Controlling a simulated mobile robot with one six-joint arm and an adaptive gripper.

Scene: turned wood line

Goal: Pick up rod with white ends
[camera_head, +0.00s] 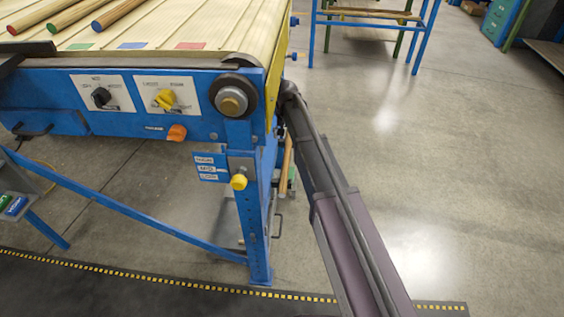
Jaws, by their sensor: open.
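No rod with white ends shows in this view. Three wooden rods lie on the slatted conveyor top at the upper left: a red-ended rod (42,14), a green-ended rod (74,14) and a blue-ended rod (119,11). My arm runs up from the bottom right to beside the conveyor's right corner. My gripper is not visible. A narrow tan strip (287,165) shows behind the conveyor's leg, mostly hidden, and I cannot tell what it is.
The blue conveyor frame (190,88) has knobs and a roller end. Green (80,46), blue (132,45) and red (190,45) patches mark its top. A blue-framed table (368,14) stands behind. The floor (480,170) to the right is clear.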

